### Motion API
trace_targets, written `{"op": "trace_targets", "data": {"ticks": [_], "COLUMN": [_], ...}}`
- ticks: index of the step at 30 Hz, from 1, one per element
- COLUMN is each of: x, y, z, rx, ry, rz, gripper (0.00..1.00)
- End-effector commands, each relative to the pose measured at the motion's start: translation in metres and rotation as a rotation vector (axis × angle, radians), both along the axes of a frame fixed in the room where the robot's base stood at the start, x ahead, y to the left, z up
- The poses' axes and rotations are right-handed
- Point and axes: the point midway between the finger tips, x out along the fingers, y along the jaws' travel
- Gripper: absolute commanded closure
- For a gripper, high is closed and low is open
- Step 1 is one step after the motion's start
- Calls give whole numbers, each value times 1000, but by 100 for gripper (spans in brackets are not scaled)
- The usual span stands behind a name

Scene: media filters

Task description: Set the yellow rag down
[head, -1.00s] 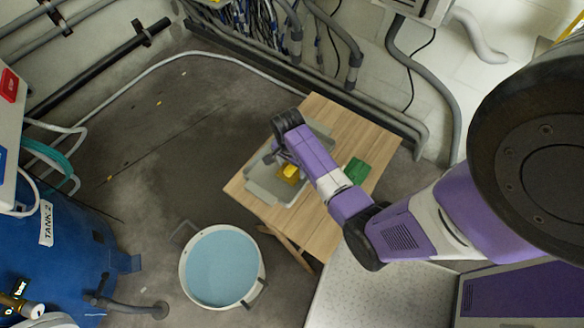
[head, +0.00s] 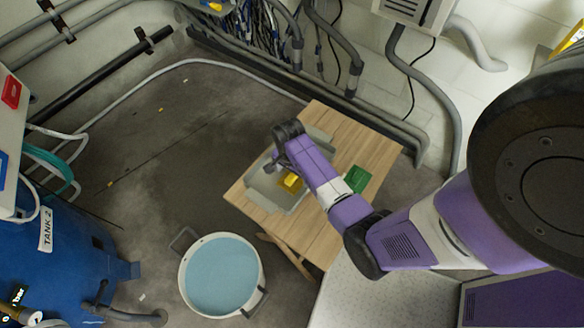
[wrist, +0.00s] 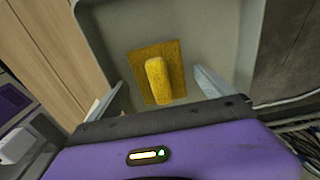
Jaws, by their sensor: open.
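The yellow rag (wrist: 158,77) lies in the grey tray (wrist: 228,35), a flat square with a raised ridge along its middle. It also shows in the head view (head: 291,182), partly hidden by my arm. My gripper (wrist: 160,88) is open, with its two fingers apart on either side of the rag's ridge and no visible contact. In the head view my gripper (head: 277,166) is over the tray; its fingers are hard to make out there.
The tray stands on a wooden table (head: 345,140). A green object (head: 357,179) lies on the table to the right of my arm. A round tub of blue liquid (head: 222,275) stands on the floor at the table's left. A blue tank (head: 60,255) is at far left.

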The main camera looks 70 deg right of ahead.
Motion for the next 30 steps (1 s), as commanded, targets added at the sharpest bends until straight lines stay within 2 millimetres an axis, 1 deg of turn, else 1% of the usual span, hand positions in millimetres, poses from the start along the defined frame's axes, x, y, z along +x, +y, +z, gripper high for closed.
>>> {"op": "trace_targets", "data": {"ticks": [12, 15, 18, 21, 24, 26, 29, 30], "x": [2, 2, 2, 1, -1, -4, -10, -13], "y": [6, 7, 7, 9, 17, 26, 49, 59], "z": [79, 95, 105, 110, 106, 98, 84, 81], "rx": [-1, -1, 0, -1, -17, -39, -100, -131], "ry": [-2, -2, -1, 0, -16, -37, -97, -128], "rz": [1, 0, 0, 3, 47, 103, 249, 320], "gripper": [6, 6, 6, 6, 6, 6, 6, 6]}}
